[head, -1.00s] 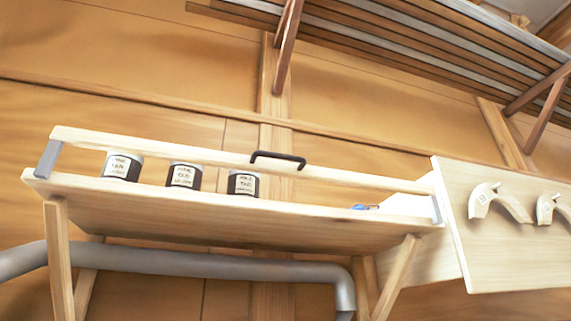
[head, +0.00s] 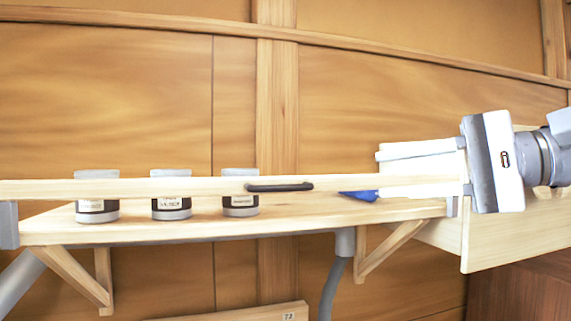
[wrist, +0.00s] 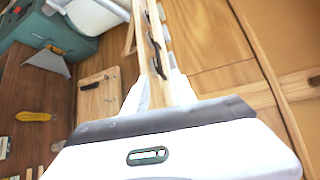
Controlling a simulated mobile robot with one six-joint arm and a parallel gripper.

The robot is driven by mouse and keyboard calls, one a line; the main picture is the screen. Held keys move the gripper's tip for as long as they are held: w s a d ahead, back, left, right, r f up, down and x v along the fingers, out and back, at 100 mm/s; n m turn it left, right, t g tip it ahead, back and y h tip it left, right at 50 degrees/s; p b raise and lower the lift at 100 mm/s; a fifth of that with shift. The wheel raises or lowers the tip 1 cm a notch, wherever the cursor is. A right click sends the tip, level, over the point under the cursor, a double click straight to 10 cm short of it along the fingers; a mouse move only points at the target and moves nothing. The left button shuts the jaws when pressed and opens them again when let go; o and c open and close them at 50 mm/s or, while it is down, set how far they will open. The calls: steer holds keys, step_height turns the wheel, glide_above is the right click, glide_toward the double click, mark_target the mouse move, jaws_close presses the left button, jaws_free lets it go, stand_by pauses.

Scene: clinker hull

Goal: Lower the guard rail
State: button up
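The guard rail (head: 150,188) is a pale wooden bar with a black handle (head: 280,187). It runs above the front edge of the wooden shelf (head: 300,217), with a grey bracket (head: 8,225) at its left end. The handle also shows in the wrist view (wrist: 155,50).
Several jars, one of them the middle jar (head: 171,195), stand on the shelf behind the rail. A blue item (head: 358,196) lies near its right end. A wooden board (head: 560,232) is right of the shelf. The wrist view shows a teal box (wrist: 45,40) and a yellow tool (wrist: 33,116).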

mark_target(288, 189)
steer(key=p+x, duration=0.2)
steer(key=x, duration=1.5)
steer(key=shift+w+a+f, duration=0.1)
steer(key=shift+f, duration=0.05)
steer(key=shift+c, duration=0.3)
jaws_close()
